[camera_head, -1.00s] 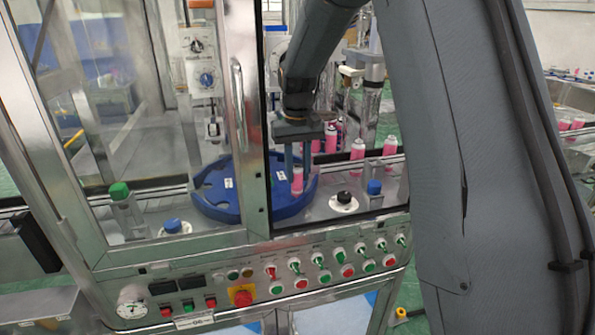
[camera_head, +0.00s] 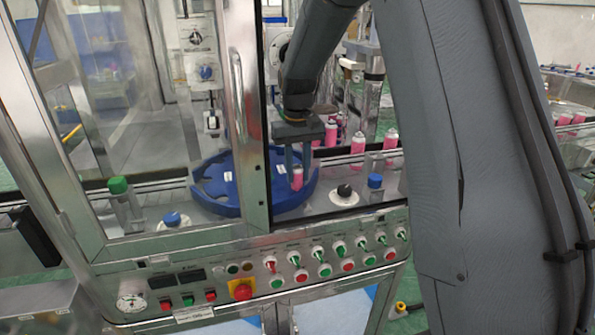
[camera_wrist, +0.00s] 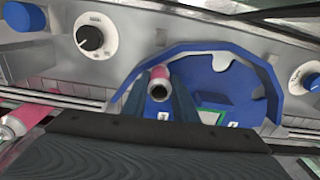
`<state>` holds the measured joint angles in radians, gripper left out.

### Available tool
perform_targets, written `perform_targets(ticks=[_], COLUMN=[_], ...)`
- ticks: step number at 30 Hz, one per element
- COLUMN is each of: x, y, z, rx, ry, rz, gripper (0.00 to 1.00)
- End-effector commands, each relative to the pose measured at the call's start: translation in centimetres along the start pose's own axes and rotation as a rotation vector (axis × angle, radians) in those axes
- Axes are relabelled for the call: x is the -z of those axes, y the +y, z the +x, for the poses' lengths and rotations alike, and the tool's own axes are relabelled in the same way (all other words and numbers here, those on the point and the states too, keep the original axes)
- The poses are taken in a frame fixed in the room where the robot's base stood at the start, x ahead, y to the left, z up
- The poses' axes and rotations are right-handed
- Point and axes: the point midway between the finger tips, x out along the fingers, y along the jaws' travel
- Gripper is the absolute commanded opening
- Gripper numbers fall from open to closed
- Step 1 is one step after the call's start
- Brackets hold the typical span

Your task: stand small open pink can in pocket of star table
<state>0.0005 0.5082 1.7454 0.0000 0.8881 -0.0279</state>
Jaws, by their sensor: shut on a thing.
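The small open pink can (camera_head: 297,179) is upright between the fingers of my gripper (camera_head: 296,165), which is shut on it. In the wrist view the can (camera_wrist: 160,84) shows its dark open mouth, with a gripper finger on each side. The blue star table (camera_head: 218,204) is under and around it; the can is at the table's right part in the head view. In the wrist view the star table (camera_wrist: 262,72) shows scalloped pockets along its edge, and the can is at its left edge. I cannot tell whether the can's base touches the pocket floor.
Several pink cans with white tops (camera_head: 357,142) stand along the conveyor behind and right of the gripper. A black knob (camera_head: 344,190) and a blue cap (camera_head: 375,181) stand on the deck to the right. A framed glass door (camera_head: 240,120) covers the star table's left part.

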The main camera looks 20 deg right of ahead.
Motion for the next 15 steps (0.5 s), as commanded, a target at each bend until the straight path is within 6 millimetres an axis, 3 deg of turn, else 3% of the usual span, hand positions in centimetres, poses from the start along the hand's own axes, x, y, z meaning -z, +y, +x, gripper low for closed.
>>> perform_targets(ticks=[15], x=[0.02], y=[0.00], z=[0.71], rx=[0.000], ry=[0.001], rz=[0.000], gripper=[0.05])
